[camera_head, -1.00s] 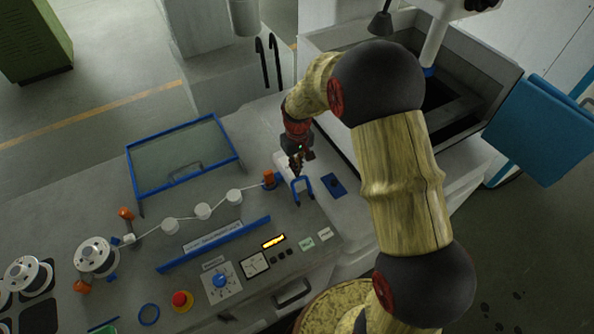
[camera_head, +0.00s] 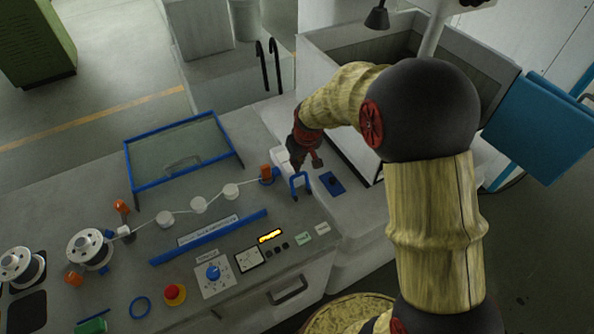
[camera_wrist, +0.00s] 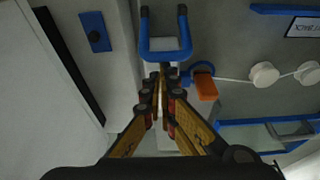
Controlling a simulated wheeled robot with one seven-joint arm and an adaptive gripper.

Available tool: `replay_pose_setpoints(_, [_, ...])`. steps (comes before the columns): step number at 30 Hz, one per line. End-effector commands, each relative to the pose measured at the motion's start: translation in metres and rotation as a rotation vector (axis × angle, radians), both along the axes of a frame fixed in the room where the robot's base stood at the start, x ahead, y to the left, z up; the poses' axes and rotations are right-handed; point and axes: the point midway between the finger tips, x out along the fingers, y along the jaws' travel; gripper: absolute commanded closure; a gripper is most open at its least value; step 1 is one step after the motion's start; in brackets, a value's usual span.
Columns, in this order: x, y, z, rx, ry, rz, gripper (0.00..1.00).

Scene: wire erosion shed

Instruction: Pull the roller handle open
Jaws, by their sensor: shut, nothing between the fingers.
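The roller handle looks to be the blue U-shaped handle (camera_head: 299,183) on the worktop, right of the orange-topped post. It also shows at the top middle of the wrist view (camera_wrist: 185,50), its crossbar facing my fingers. My gripper (camera_head: 306,165) is just behind the handle in the head view. In the wrist view the fingertips (camera_wrist: 164,74) are together and empty, close to the crossbar. I cannot tell whether they touch it. A pale block (camera_head: 281,155) beside the handle is partly hidden by my gripper.
A blue switch plate (camera_head: 332,183) lies right of the handle. The orange post (camera_head: 266,173) and white rollers (camera_head: 198,205) with a wire are to its left. A blue-framed glass lid (camera_head: 180,150) stands farther left. A deep tank (camera_head: 350,140) rises behind on the right.

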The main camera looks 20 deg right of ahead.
Motion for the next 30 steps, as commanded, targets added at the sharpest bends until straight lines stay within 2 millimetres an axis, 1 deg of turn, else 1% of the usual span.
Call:
replay_pose_setpoints(1, [-0.002,-0.001,-0.005,0.007,-0.031,-0.003,1.0])
replay_pose_setpoints(11, [-0.018,-0.004,0.002,0.044,-0.219,-0.002,1.0])
replay_pose_setpoints(17, [-0.028,-0.007,0.004,0.042,-0.216,0.0,1.0])
replay_pose_setpoints(24, [-0.044,-0.01,0.004,0.042,-0.215,-0.002,1.0])
replay_pose_setpoints(30, [-0.058,-0.013,0.003,0.065,-0.326,-0.003,1.0])
